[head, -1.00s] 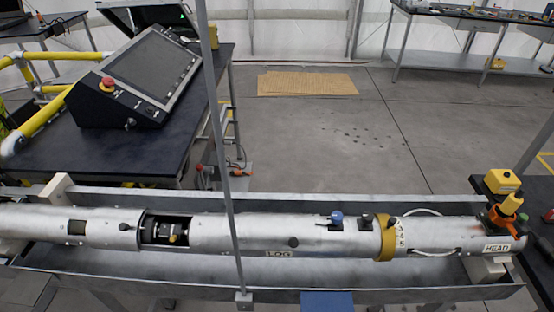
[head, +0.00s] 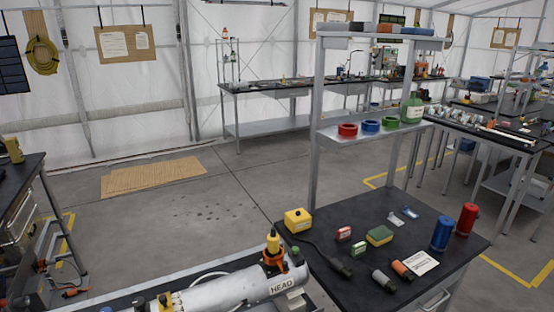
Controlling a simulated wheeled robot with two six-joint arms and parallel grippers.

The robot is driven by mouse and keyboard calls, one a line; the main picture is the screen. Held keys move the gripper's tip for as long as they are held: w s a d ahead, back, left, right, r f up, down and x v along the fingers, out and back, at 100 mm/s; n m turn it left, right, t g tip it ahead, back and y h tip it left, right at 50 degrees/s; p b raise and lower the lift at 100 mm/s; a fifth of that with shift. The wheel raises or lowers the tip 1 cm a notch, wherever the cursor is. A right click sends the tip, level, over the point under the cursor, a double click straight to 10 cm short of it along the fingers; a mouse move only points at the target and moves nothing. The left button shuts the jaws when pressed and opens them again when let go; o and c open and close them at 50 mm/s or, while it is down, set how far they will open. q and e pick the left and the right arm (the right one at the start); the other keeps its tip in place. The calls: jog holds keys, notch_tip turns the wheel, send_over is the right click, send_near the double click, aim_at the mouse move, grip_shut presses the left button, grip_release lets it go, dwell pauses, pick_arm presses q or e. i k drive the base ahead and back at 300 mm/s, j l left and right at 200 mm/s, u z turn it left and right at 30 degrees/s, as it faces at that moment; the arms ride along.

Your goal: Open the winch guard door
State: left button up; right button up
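I cannot make out a winch guard door anywhere in the head view. The head end of the long silver cylinder (head: 225,293), labelled HEAD, lies in its trough at the bottom, with most of its length outside the frame. An orange clamp with a yellow-topped fitting (head: 273,243) sits on that end. Neither of my grippers is in view.
A black-topped table (head: 350,282) at front right holds a yellow box (head: 298,220), a sponge, small canisters, and blue and red cylinders. A shelf frame (head: 375,129) rises behind it. A cardboard mat (head: 153,177) lies on open grey floor. Benches line the back and right.

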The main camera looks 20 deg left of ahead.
aim_at(44, 291)
jog(key=i+l+z, duration=1.2)
jog(key=i, duration=2)
jog(key=i+j+u, duration=0.1)
jog(key=i+u, duration=0.4)
jog(key=i+l+u, duration=0.1)
jog(key=i+u, duration=0.35)
jog(key=i+l+u, duration=0.25)
jog(key=i+u, duration=0.25)
jog(key=i+j+u, duration=0.25)
jog(key=i+u, duration=0.2)
jog(key=i+j+u, duration=0.1)
jog(key=i+u, duration=0.4)
jog(key=i+l+u, duration=0.1)
jog(key=i+u, duration=0.55)
jog(key=i, duration=0.4)
jog(key=i+l+u, duration=0.15)
jog(key=i, duration=0.4)
jog(key=i+l+u, duration=0.2)
jog(key=i, duration=0.4)
jog(key=i+j+u, duration=0.2)
jog(key=u, duration=0.25)
jog(key=i+u, duration=0.75)
jog(key=u, duration=0.2)
jog(key=i+l+u, duration=0.1)
jog(key=i+u, duration=0.2)
jog(key=u, duration=0.15)
jog(key=i+j+u, duration=0.15)
jog(key=i+u, duration=0.25)
jog(key=i, duration=1.3)
